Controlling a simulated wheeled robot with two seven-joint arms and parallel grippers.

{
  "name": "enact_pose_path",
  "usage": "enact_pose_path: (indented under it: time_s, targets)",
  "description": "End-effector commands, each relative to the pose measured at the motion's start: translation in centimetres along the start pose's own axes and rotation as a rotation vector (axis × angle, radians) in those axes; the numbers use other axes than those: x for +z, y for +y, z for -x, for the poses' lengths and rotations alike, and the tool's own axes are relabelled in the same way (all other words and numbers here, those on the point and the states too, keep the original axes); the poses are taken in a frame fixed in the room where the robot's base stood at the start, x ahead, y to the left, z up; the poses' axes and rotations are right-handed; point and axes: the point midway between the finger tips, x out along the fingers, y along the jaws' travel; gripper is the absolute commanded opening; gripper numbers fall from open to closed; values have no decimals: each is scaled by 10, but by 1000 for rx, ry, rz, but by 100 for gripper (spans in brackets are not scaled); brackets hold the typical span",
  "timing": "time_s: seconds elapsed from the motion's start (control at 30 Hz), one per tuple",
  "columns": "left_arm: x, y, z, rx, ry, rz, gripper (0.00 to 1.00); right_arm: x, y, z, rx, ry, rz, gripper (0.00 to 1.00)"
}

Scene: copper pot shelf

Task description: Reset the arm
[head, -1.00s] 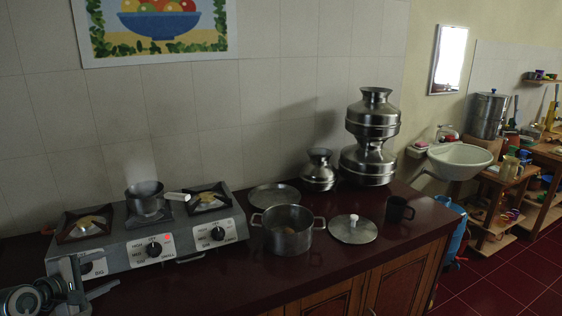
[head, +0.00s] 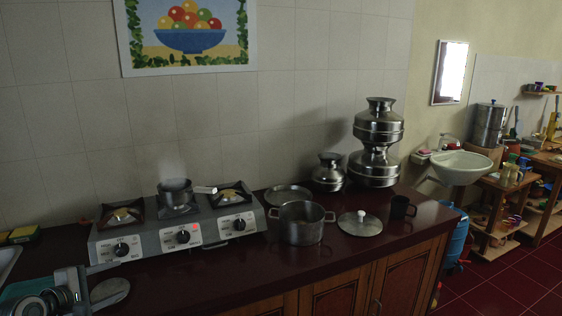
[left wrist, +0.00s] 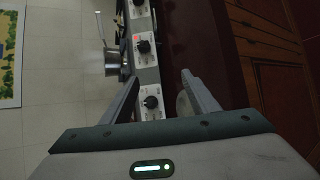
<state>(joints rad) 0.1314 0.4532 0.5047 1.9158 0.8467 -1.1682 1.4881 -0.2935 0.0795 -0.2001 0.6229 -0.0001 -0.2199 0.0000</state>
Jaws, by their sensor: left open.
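My left gripper (head: 95,290) is at the lower left of the head view, in front of the stove and near the counter's front. Its two fingers also show in the left wrist view (left wrist: 158,98), spread apart with nothing between them. The gripper is open and empty. My right gripper is in neither view.
A stove (head: 150,243) carries a small steaming pan (head: 175,192). A two-handled pot (head: 301,224), a lid (head: 359,224), a flat plate (head: 288,194), a dark mug (head: 401,207) and steel vessels (head: 376,150) stand on the dark red counter (head: 215,279). A sink (head: 460,166) is at right.

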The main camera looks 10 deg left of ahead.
Motion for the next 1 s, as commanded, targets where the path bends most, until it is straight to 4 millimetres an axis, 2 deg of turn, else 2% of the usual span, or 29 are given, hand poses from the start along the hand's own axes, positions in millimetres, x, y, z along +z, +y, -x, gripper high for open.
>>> enact_pose_path:
  time_s: [0.07,0.27,0.43,0.57,0.77,0.87,1.0]
  targets:
    - [2,-5,-1,-8,0,-12,55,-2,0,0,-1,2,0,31]
    - [10,-27,-3,-50,6,-88,55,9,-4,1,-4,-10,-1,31]
    - [19,-53,-5,-99,9,-173,55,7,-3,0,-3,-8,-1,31]
    - [29,-83,-5,-154,8,-272,55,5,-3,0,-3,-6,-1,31]
    - [54,-147,1,-271,-11,-492,55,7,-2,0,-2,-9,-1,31]
    - [72,-194,10,-354,-39,-652,55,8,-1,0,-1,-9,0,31]
    - [106,-270,38,-488,-118,-940,55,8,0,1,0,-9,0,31]
